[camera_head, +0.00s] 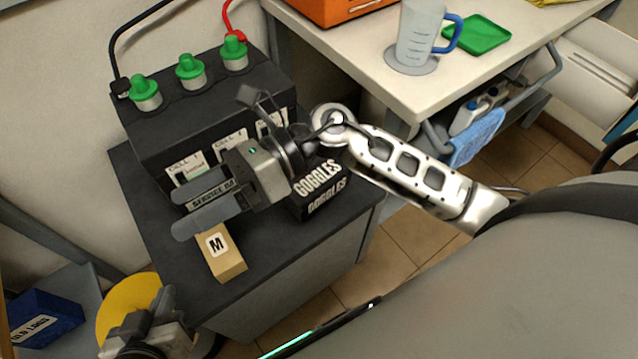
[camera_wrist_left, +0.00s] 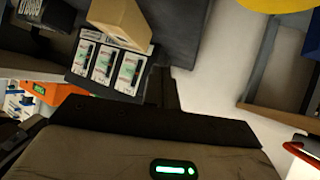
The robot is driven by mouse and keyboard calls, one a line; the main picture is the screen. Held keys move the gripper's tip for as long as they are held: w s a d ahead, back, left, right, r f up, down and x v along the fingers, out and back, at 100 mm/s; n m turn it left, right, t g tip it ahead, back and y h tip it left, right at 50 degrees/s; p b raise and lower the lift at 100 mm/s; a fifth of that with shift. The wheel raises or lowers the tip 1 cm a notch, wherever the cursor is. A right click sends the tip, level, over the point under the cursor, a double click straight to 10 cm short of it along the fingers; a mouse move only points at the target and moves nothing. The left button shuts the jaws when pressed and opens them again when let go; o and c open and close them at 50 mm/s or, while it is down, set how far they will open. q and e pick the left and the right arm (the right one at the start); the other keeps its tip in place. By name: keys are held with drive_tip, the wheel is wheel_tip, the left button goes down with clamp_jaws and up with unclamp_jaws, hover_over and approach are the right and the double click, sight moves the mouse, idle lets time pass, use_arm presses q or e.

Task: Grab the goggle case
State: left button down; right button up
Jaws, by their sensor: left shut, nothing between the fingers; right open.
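The goggle case (camera_head: 322,196) is a dark box with white GOGGLES lettering on the dark-topped cabinet, right of the battery. My right gripper and wrist hide part of it. A piece of it, with lettering, shows at the top left of the left wrist view (camera_wrist_left: 30,10). My right gripper (camera_head: 190,208) is open, its fingers pointing left over the front of the battery, away from the case. It is above a tan block marked M, with nothing held. My left gripper (camera_head: 150,325) is low at the bottom left, shut and empty, away from the case.
A black battery (camera_head: 205,105) with green caps and cables stands at the cabinet's back. The tan block (camera_head: 228,262) lies near the front edge. A white table (camera_head: 345,45) holds a jug (camera_head: 420,35). A blue box (camera_head: 45,315) and yellow disc (camera_head: 118,296) are lower left.

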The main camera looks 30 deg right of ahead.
drive_tip(key=w+d+f+n+g+h, duration=0.1)
drive_tip(key=d+f+n+h, duration=0.3)
drive_tip(key=f+n+h, duration=0.15)
drive_tip(key=n+t+h, duration=0.2)
drive_tip(key=n+h, duration=0.1)
drive_tip(key=h, duration=0.9)
hover_over(318, 177)
wheel_tip(318, 177, down, 3)
wheel_tip(318, 177, down, 10)
drive_tip(key=shift+r+b, duration=0.2)
drive_tip(key=shift+b, duration=0.45)
drive_tip(key=shift+f, duration=3.05)
drive_tip(key=shift+c, duration=0.3)
drive_tip(key=shift+r, duration=0.1)
drive_tip(key=c, duration=1.1)
